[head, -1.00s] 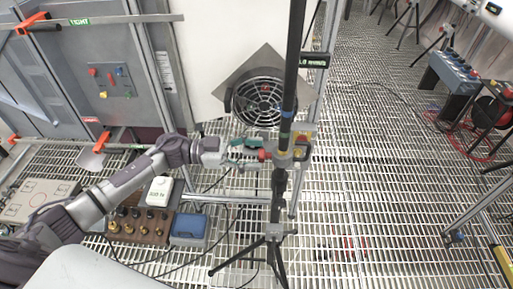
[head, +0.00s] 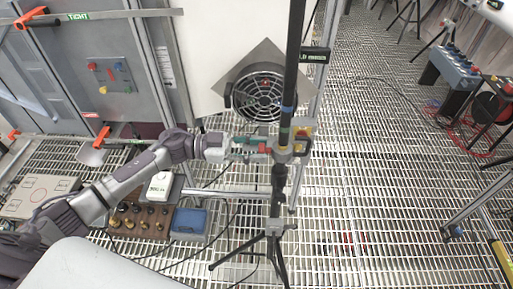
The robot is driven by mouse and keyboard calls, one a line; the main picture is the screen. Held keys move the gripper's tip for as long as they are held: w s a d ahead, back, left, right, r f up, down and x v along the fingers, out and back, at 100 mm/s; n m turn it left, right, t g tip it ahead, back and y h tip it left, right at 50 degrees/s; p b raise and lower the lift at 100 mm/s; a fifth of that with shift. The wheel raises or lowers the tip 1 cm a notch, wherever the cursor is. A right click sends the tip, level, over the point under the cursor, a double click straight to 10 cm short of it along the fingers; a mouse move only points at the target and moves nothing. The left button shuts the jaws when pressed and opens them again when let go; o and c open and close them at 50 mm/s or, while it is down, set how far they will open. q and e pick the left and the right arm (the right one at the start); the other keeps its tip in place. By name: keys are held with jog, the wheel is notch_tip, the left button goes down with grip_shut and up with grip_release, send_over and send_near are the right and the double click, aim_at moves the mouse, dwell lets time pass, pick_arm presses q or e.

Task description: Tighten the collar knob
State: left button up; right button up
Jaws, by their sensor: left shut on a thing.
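The collar (head: 285,149) is a grey clamp around the black upright pole (head: 293,70) of a tripod stand. The red collar knob (head: 264,149) sticks out on its left side. My left gripper (head: 258,148) reaches in from the left and is shut on the red knob, its fingers partly covering it. A small box with a yellow top and a red button (head: 302,133) sits at the collar's right. My right gripper is not in view.
A round black fan (head: 259,95) on a grey plate is just behind the pole. The tripod legs (head: 274,245) spread over the grating floor. A brown block with brass knobs (head: 140,218) and a blue box (head: 189,223) lie below my left arm.

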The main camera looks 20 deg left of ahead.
pick_arm(q)
jog(key=shift+s+f+m+b, duration=0.1)
jog(key=shift+m+b, duration=1.95)
jog(key=shift+m, duration=0.75)
jog(key=shift+s+f+m+b, duration=0.1)
jog(key=shift+m+b, duration=1.95)
jog(key=shift+m, duration=0.75)
jog(key=shift+r, duration=0.1)
jog(key=o, duration=1.2)
jog(key=shift+c, duration=0.2)
jog(key=v, duration=1.2)
